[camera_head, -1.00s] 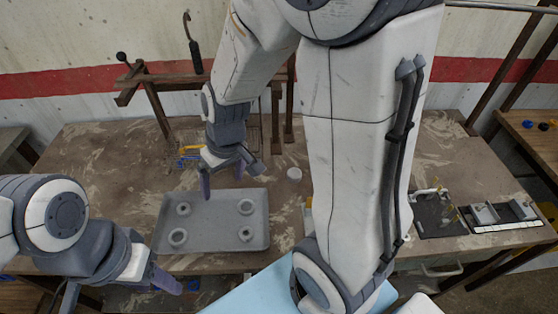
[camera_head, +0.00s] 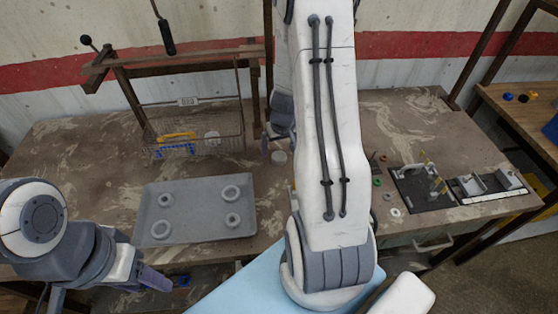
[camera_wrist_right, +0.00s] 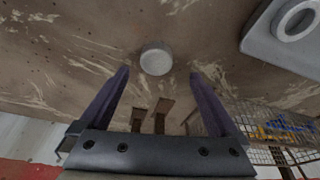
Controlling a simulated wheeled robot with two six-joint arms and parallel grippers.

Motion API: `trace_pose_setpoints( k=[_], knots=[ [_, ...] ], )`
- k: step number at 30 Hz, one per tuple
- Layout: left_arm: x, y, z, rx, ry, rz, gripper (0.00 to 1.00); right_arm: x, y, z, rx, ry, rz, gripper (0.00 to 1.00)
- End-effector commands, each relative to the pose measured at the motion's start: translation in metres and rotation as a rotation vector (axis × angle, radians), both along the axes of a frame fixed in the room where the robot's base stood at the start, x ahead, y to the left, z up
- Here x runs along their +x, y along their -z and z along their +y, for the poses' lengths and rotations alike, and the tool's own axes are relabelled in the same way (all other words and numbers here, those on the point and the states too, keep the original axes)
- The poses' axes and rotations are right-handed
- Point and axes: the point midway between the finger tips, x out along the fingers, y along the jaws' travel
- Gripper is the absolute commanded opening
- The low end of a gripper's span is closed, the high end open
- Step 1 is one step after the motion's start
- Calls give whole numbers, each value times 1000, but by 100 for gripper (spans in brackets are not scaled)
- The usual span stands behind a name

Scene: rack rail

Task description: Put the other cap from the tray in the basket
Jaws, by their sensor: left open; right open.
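A small white round cap (camera_head: 279,157) stands on the table just right of the tray, not on it; it also shows in the right wrist view (camera_wrist_right: 156,58). The grey tray (camera_head: 196,212) holds several grey rings. The wire basket (camera_head: 236,125) is behind the tray; a whitish round piece (camera_head: 212,138) shows through its mesh. My right gripper (camera_wrist_right: 160,85) is open and empty, with the cap ahead between its finger lines; in the head view my arm partly hides it. My left gripper (camera_head: 152,280) is low at the front left, clear of the tray.
Blue and yellow pieces (camera_head: 176,142) are in or by the basket. A dark wooden frame (camera_head: 125,85) stands behind it. Small rings (camera_head: 388,196) and a black fixture board (camera_head: 425,190) lie right of my right arm. The table left of the tray is clear.

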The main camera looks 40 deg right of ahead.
Motion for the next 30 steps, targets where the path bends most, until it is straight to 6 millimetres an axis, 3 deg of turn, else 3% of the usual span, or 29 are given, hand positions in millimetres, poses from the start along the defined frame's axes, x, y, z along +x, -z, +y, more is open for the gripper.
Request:
trace_pose_setpoints(
  k=[3, 7, 17, 20, 24, 26, 30],
  knots=[
    [0, 16, 0, 0, 0, 0, 54, 2, 24, -6, 1, 2, 2, 97],
    [0, 26, 0, 0, 0, 0, 54, 6, 40, -9, 1, 0, 2, 97],
    [0, 27, 0, 0, 0, 0, 54, 9, 45, -10, 0, 0, 1, 97],
    [0, 27, 0, 0, 0, 0, 54, 9, 45, -10, 1, 0, 1, 66],
    [0, 27, 0, 0, 0, 0, 54, 9, 45, -10, 1, 0, 1, 13],
    [0, 27, 0, 0, 0, 0, 54, 9, 44, -10, 1, 0, 1, 0],
    [0, 27, 0, 0, 0, 0, 54, 9, 44, -10, 1, 0, 1, 0]
  ],
)
